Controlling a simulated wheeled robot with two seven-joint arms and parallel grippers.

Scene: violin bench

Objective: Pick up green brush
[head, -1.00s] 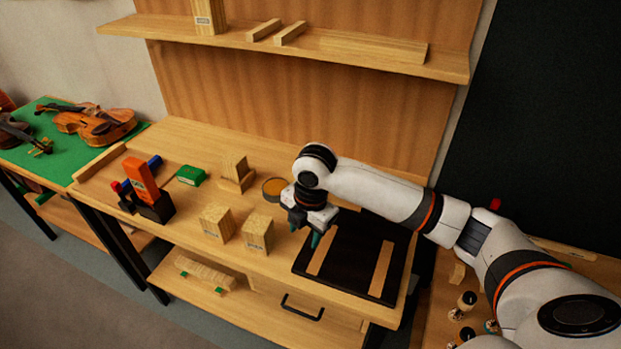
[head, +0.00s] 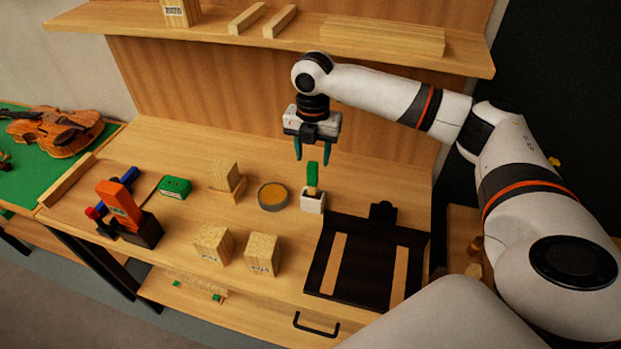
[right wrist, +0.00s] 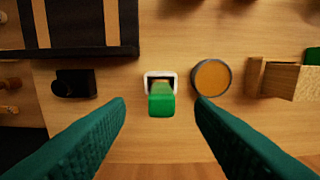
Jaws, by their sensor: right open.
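The green brush (head: 312,176) stands upright, handle up, in a small white holder (head: 313,202) on the bench. In the right wrist view the brush's green top (right wrist: 161,100) lies between my two fingers, with the white holder (right wrist: 160,76) around its lower part. My right gripper (head: 313,156) is open and empty, with its dark green fingertips above the brush and not touching it. It also shows in the right wrist view (right wrist: 160,105), with the fingers spread wide. My left gripper is not in view.
A round orange-topped tin (head: 273,196) stands just left of the holder. A black tray (head: 366,271) lies in front to the right. Wooden blocks (head: 213,244), a green box (head: 175,187) and an orange-and-black tool (head: 119,204) are further left. A shelf (head: 300,37) hangs behind.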

